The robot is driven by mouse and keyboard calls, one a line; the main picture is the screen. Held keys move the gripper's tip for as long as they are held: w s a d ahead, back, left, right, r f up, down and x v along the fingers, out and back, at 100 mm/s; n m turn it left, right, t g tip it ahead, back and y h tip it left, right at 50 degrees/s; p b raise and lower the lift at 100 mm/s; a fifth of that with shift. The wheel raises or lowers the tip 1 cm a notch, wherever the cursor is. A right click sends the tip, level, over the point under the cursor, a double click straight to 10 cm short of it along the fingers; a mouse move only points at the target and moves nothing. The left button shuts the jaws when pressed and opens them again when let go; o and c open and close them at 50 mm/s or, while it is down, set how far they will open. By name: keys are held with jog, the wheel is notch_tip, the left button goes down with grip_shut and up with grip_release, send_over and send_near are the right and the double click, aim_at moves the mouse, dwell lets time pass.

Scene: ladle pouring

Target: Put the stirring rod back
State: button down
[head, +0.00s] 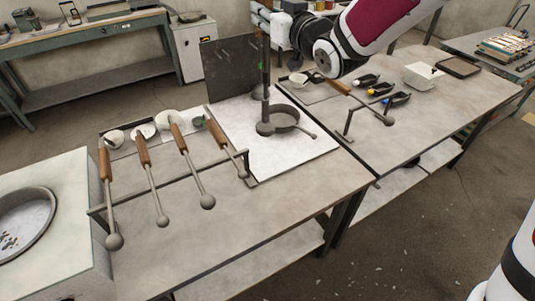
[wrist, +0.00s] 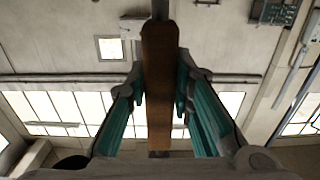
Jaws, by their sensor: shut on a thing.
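In the wrist view my gripper (wrist: 160,100) is shut on the wooden handle of the stirring rod (wrist: 160,65), with teal fingers on both sides. A thin metal shaft leaves the handle at the top edge of that view. In the head view the fingers are largely hidden at my arm's end, above the tables. A wooden-handled tool (head: 338,86) with a rounded end slants at the small right rack (head: 347,122), just below my wrist; I cannot tell whether it is the held rod. Several wooden-handled ladles (head: 183,138) lean on the left rack (head: 97,210).
A dark upright post (head: 265,85) stands beside a round pan (head: 285,118) on a white sheet (head: 285,160), with a dark panel (head: 232,68) behind.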

jog(key=w+f+b, duration=0.3)
jog(key=f, duration=0.5)
jog(key=w+f+b, duration=0.3)
jog(key=f, duration=0.6)
jog(key=shift+w+f+b, duration=0.15)
jog(key=shift+f+b, duration=0.15)
jog(key=shift+b, duration=0.05)
jog(key=shift+f, duration=0.15)
jog(key=c, duration=1.6)
grip_release()
jog(key=shift+f, duration=0.1)
jog(key=shift+o, duration=0.9)
